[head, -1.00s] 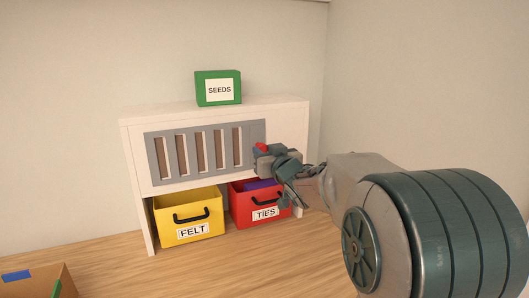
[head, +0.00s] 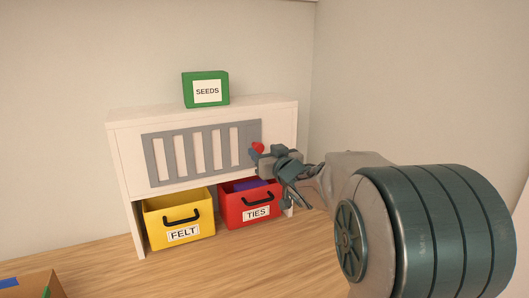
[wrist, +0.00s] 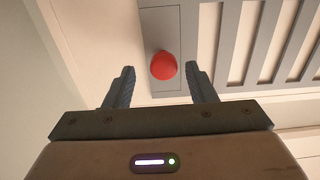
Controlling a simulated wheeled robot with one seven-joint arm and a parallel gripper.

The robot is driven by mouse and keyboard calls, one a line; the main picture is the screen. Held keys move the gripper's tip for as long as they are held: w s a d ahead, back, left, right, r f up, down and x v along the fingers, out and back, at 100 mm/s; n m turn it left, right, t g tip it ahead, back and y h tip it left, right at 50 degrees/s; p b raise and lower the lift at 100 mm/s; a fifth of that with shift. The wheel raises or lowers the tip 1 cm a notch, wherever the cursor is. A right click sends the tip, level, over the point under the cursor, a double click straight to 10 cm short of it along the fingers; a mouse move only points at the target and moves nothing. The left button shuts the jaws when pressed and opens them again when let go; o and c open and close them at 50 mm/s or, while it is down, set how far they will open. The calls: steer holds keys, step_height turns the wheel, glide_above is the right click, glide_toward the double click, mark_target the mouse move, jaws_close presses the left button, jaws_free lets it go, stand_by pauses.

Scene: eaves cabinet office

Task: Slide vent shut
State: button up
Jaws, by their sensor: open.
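The vent is a grey slotted plate (head: 155,160) on the front of the white cabinet (head: 122,150). Its slots show pale, with no brown in them. A red knob (head: 258,147) stands at the plate's right end. In the wrist view the knob (wrist: 163,65) sits between the fingertips of my open gripper (wrist: 160,76), with a visible gap on each side. In the head view my gripper (head: 262,154) reaches in from the right and partly hides the plate's right end.
A green SEEDS box (head: 205,76) stands on the cabinet. Below the vent are a yellow FELT bin (head: 155,228) and a red TIES bin (head: 233,207). An open cardboard box (head: 40,285) is at lower left. A wall rises close to the cabinet's right.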

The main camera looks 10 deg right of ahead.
steer(key=s+d, duration=0.2)
steer(key=s, duration=1)
steer(key=shift+s+d+b, duration=0.25)
steer(key=shift+d+b, duration=0.1)
steer(key=shift+b, duration=0.1)
steer(key=s+a+f+m+g+h, duration=0.1)
steer(key=s+a+f+g, duration=0.2)
steer(key=s+f+g, duration=0.4)
steer(key=s+a+f+m+g+h+p, duration=0.1)
steer(key=s+a+f+g+h, duration=0.1)
steer(key=s+f+g, duration=0.5)
steer(key=s+a+f, duration=0.1)
steer(key=s+f, duration=0.3)
steer(key=s, duration=0.4)
steer(key=shift+f+g, duration=0.3)
steer(key=shift+g, duration=0.1)
stand_by(0.6)
